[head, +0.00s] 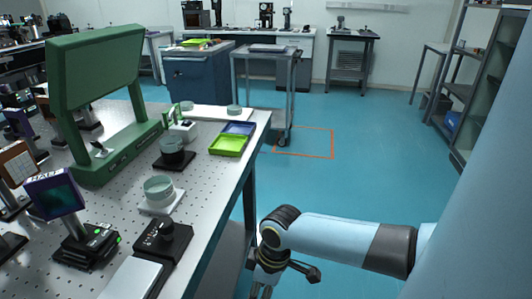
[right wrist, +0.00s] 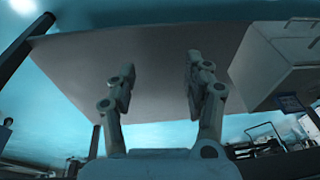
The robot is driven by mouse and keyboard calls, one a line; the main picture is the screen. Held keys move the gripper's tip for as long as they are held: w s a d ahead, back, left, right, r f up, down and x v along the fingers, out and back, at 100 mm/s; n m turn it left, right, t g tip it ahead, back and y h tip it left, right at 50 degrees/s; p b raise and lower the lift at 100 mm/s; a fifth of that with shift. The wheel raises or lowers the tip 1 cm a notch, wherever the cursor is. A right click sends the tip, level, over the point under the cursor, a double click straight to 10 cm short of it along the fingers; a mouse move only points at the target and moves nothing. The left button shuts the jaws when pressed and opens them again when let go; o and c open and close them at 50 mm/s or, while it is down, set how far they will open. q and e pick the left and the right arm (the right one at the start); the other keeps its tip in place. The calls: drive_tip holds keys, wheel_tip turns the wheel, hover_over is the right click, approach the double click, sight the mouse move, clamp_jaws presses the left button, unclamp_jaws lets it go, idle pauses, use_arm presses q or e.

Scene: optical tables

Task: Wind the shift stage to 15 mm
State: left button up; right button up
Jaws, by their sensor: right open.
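No stage in view is clearly marked as the shift stage. A black unit with a round dark knob (head: 166,230) lies near the front edge of the optical table (head: 215,185), beside a pale flat block (head: 132,278). Its scale is too small to read. To its left a small tilted display (head: 55,190) stands on a black base. My right gripper (head: 262,290) hangs low off the table's right side, apart from the unit. In the right wrist view it (right wrist: 158,70) is open and empty, below a grey slab underside (right wrist: 160,50). My left gripper is out of view.
A large green frame (head: 95,75) stands at the table's back left. Round pale dishes (head: 158,188), a green tray (head: 228,146) and a blue tray (head: 240,128) are on the table. A cart (head: 265,83) stands beyond. The blue floor (head: 370,150) right of the table is clear.

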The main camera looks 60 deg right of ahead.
drive_tip(key=shift+s+d+f, duration=0.2)
drive_tip(key=shift+s+f, duration=0.05)
drive_tip(key=shift+f, duration=0.25)
drive_tip(key=shift+s+d+f, duration=0.2)
drive_tip(key=shift+f, duration=0.25)
drive_tip(key=shift+f, duration=0.1)
